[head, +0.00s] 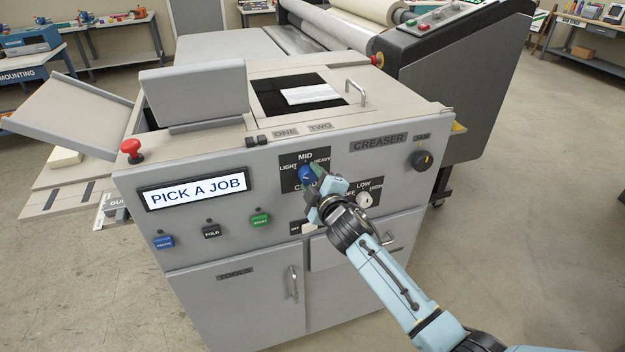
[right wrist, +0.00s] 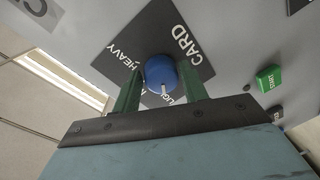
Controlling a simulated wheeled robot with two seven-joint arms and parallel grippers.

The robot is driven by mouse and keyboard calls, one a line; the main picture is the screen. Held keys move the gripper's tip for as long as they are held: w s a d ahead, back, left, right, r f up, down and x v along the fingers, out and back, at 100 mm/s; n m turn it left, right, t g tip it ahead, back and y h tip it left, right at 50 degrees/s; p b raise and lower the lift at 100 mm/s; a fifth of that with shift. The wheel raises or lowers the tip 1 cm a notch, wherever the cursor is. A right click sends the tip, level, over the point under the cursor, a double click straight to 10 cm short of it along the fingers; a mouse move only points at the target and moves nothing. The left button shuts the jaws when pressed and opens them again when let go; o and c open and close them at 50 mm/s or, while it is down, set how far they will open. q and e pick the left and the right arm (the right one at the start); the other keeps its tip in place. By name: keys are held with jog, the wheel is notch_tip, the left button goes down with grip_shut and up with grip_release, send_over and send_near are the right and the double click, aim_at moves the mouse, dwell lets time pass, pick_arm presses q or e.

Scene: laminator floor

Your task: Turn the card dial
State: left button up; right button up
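The card dial (head: 305,174) is a blue round knob on a dark plate marked LIGHT, MID, HEAVY and CARD, on the grey machine's front. My right gripper (head: 314,182) is at the dial. In the right wrist view, its green fingers (right wrist: 160,84) stand on either side of the blue dial (right wrist: 160,70), apart from each other. I cannot tell whether they touch it. The dial's white mark points down in that view, toward the side where LIGHT is partly hidden by a finger. My left gripper is not in view.
A white knob (head: 364,200) marked OFF, LOW and HIGH sits close right of my gripper. A black dial (head: 422,160) is farther right. The display (head: 195,191) reads PICK A JOB. Blue, black and green buttons (head: 260,220) lie below it; a red button (head: 131,147) stands at the left.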

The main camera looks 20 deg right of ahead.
jog(key=shift+o, duration=1.4)
jog(key=s+d+r, duration=0.1)
jog(key=s, duration=1.2)
jog(key=shift+s, duration=0.15)
